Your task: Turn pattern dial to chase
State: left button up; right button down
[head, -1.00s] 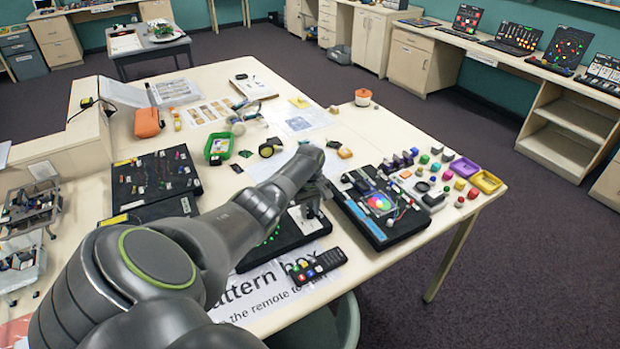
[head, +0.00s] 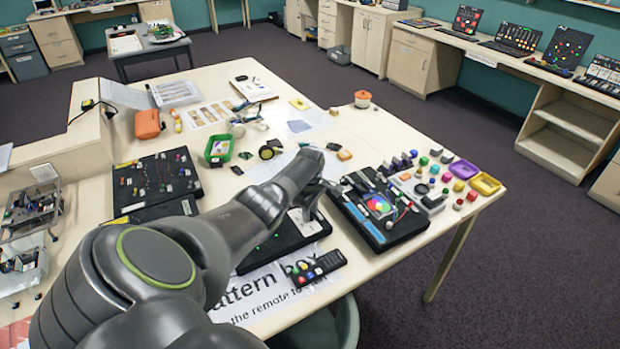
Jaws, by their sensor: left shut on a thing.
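The pattern box (head: 268,251) is a dark panel on the near part of the table, with small green lights partly hidden behind my left arm. A pale plate (head: 308,228) is at its right end. My left gripper (head: 307,213) points down over this plate and is shut on the pattern dial, which the fingers and wrist hide. I cannot read the dial's pointer or its labels. My right gripper is out of view.
A black remote (head: 318,267) lies on the printed pattern box sheet (head: 262,284) in front of the box. A board with a colour wheel (head: 400,232) stands close to the right of the gripper. Coloured blocks and trays (head: 484,184) lie farther right.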

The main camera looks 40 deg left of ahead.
pick_arm(q)
jog(key=o, duration=1)
jog(key=shift+r+b, duration=0.3)
jog(key=shift+r, duration=0.55)
notch_tip(320, 180, up, 16)
jog(key=b, duration=0.3)
jog(key=shift+f, duration=0.15)
